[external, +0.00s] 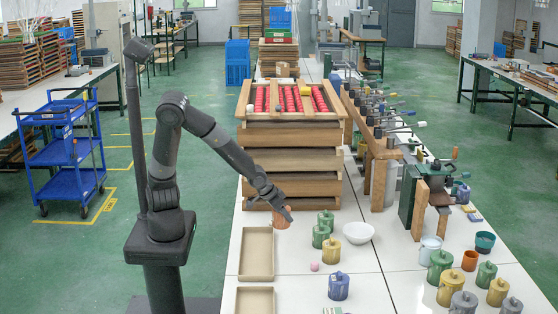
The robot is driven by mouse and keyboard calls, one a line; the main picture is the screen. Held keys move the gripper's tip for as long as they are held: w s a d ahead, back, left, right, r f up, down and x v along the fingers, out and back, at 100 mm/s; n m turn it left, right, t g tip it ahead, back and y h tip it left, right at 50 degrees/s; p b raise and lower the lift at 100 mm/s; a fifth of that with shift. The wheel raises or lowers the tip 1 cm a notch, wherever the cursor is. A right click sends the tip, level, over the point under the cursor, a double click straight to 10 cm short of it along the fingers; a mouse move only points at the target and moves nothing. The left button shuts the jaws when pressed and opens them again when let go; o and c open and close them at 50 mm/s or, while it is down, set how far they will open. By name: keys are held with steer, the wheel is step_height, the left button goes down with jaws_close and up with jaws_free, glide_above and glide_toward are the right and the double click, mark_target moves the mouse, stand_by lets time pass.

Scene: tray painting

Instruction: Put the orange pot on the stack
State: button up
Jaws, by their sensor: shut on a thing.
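My gripper (285,210) is low over the white table, in front of the wooden stack. It is shut on a small orange-brown pot (281,220), which is partly hidden by the gripper. I cannot tell whether the pot touches the table. The stack (293,186) is made of several wooden trays, and its top tray (291,118) holds rows of red pieces. A small yellowish block (306,91) lies on that top tray.
Green pots (321,235), a yellow pot (331,250), a white bowl (358,232) and a blue pot (338,286) stand right of my gripper. Empty beige trays (257,231) lie left. An orange cup (470,260) stands among several pots at the right. A wooden rack (379,150) flanks the stack.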

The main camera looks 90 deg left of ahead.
steer(key=shift+r, duration=0.1)
steer(key=shift+d+r, duration=0.1)
steer(key=shift+r, duration=0.55)
step_height(320, 180, up, 51)
steer(key=w+a+f+n+g+y, duration=0.1)
steer(key=a+n, duration=0.1)
steer(key=a, duration=0.7)
steer(key=w+a+f+n+y, duration=0.1)
steer(key=a+f+n, duration=0.1)
steer(key=a, duration=0.7)
steer(key=s+a+r+n+g+y, duration=0.15)
steer(key=s+a, duration=0.25)
steer(key=a, duration=0.4)
steer(key=s+a+r+n, duration=0.2)
steer(key=s+a, duration=0.2)
steer(key=a, duration=0.4)
steer(key=shift+s+a+f, duration=0.5)
steer(key=shift+a+f, duration=1.35)
steer(key=shift+f, duration=0.75)
steer(key=shift+s+a+f, duration=0.55)
steer(key=shift+a+f, duration=1.25)
steer(key=shift+f, duration=0.85)
steer(key=shift+s+a+f, duration=0.5)
steer(key=shift+a+f, duration=1.35)
steer(key=shift+f, duration=0.75)
